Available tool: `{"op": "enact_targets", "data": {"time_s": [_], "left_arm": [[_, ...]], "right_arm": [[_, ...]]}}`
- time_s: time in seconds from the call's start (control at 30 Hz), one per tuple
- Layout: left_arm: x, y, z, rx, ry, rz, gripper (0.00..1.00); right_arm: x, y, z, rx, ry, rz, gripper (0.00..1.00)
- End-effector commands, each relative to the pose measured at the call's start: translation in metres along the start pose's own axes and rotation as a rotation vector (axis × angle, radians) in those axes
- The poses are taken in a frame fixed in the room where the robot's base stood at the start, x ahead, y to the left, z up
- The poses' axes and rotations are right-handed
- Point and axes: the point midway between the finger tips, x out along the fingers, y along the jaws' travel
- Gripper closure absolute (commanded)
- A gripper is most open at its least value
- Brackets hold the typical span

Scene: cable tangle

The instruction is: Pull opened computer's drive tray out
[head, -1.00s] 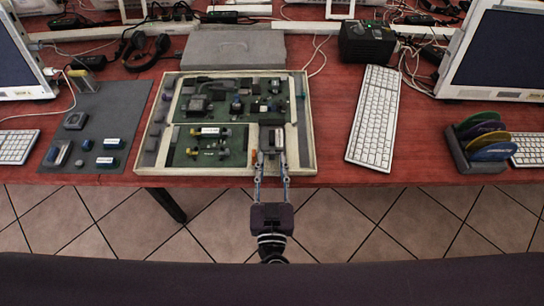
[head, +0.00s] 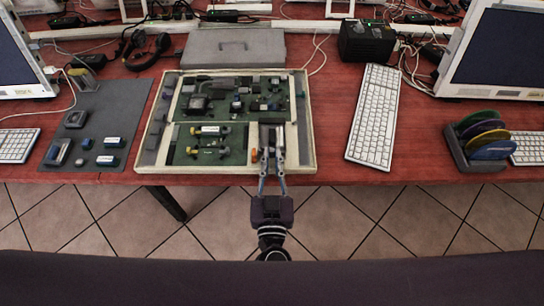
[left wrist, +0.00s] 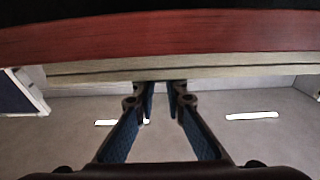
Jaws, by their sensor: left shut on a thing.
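The opened computer (head: 309,140) is a shallow beige case with green boards, lying on the red table. Its drive tray (head: 271,132) is a small grey piece in the light bay at the front right of the case. My left gripper (head: 272,153) reaches over the case's front wall and is shut on the tray's near end; its fingers hide part of it. In the left wrist view, the gripper's fingers (left wrist: 160,86) come close together at the case's beige wall (left wrist: 100,68), and the tray cannot be made out. My right gripper is not in view.
A grey mat (head: 95,125) with several small parts lies left of the case. A grey cover (head: 235,48) lies behind it. A white keyboard (head: 373,116) and a rack of coloured discs (head: 480,138) are to the right. The table's front edge is close to the case.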

Motion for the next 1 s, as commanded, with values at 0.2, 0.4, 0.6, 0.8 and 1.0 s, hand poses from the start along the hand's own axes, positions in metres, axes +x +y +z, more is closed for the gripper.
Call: {"op": "enact_targets", "data": {"time_s": [0.2, 0.4, 0.6, 0.8, 1.0], "left_arm": [[-0.02, 0.0, -0.001, 0.004, -0.006, 0.0, 1.0], [-0.035, 0.0, 0.0, 0.001, -0.002, 0.001, 1.0], [-0.036, 0.0, 0.002, 0.001, -0.003, 0.002, 1.0], [-0.035, 0.0, 0.001, 0.001, -0.003, 0.002, 0.71], [-0.035, 0.0, 0.001, 0.0, -0.001, 0.001, 0.71]], "right_arm": [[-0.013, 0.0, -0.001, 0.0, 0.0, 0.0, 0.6], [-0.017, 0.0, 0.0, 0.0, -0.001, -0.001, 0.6], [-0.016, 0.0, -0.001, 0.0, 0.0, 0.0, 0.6], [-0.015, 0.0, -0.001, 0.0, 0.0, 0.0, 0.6], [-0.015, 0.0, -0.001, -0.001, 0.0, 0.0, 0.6]]}}
